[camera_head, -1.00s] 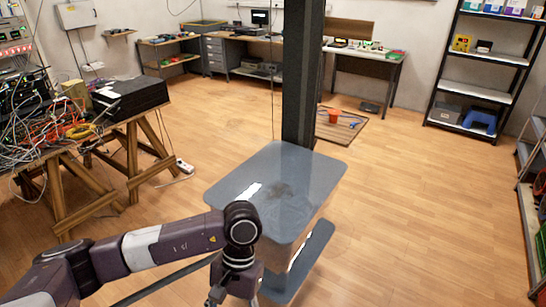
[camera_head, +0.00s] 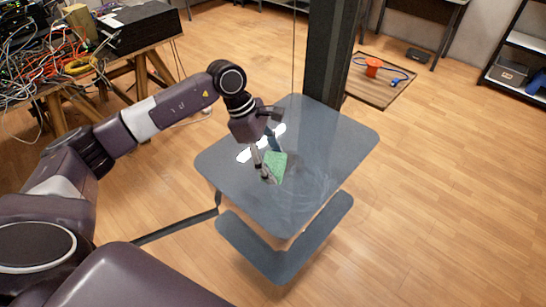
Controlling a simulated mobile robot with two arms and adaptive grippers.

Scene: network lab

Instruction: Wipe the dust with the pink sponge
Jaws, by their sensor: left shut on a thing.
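My left gripper (camera_head: 268,166) reaches down over the grey table top (camera_head: 345,140). It is shut on a small green block that looks like a sponge (camera_head: 279,167); I see no pink on it. The sponge is at or just above the table's surface near its middle; I cannot tell whether it touches. Faint pale smears that look like dust (camera_head: 318,188) lie on the table just right of the sponge. My right gripper is not in view.
A dark column (camera_head: 333,60) stands at the table's far edge. A lower grey shelf (camera_head: 275,262) sits under the top. A wooden bench (camera_head: 150,48) with tangled cables is at upper left. An orange object (camera_head: 373,66) lies on a floor mat behind. Floor on the right is clear.

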